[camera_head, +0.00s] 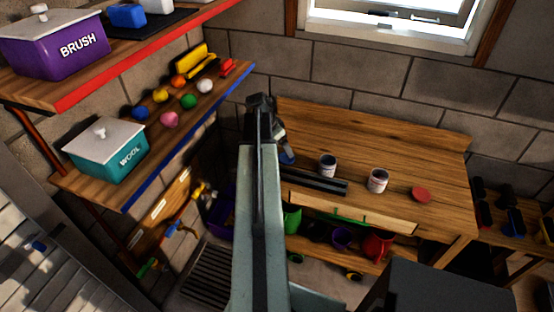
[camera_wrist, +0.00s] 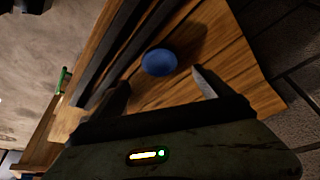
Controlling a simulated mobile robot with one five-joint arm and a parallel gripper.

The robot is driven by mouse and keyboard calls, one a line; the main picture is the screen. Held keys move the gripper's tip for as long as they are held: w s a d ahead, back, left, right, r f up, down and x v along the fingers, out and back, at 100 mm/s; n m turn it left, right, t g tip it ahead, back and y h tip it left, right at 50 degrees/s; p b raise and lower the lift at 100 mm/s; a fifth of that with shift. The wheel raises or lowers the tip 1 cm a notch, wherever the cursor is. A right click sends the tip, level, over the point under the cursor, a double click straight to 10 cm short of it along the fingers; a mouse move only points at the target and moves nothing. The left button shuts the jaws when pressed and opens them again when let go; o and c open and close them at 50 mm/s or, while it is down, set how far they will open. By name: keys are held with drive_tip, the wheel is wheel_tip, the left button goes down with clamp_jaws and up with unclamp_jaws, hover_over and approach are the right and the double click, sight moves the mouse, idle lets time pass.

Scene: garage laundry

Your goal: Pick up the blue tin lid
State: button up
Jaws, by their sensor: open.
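The blue tin lid (camera_wrist: 158,62) is a round blue disc lying on the wooden workbench (camera_head: 400,145). In the wrist view it sits just beyond my gripper (camera_wrist: 163,86), between the lines of the two fingers. The fingers are spread apart and nothing is between them. In the head view a bit of the blue lid (camera_head: 287,158) shows just below my gripper (camera_head: 279,138), and my arm hides part of that area. I cannot tell the height of the fingertips above the bench.
A dark rail (camera_head: 314,181) runs along the bench front, close to the lid. Two open tins, one at the middle (camera_head: 327,166) and one further right (camera_head: 378,181), stand on the bench near a red lid (camera_head: 421,195). Shelves with balls and boxes (camera_head: 105,147) are at left.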

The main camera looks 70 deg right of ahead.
sight(286, 157)
drive_tip(key=b+x, duration=0.2)
drive_tip(key=shift+w+f+b, duration=0.1)
drive_tip(key=shift+f+b, duration=0.25)
drive_tip(key=shift+f, duration=0.15)
drive_tip(key=b+x, duration=0.5)
drive_tip(key=shift+a+f, duration=0.1)
drive_tip(key=shift+f, duration=0.05)
drive_tip(key=shift+r, duration=0.2)
drive_tip(key=shift+c, duration=0.7)
drive_tip(key=c, duration=1.3)
drive_tip(key=shift+o, duration=0.2)
drive_tip(key=shift+r+p, duration=0.1)
drive_tip(key=shift+p, duration=0.25)
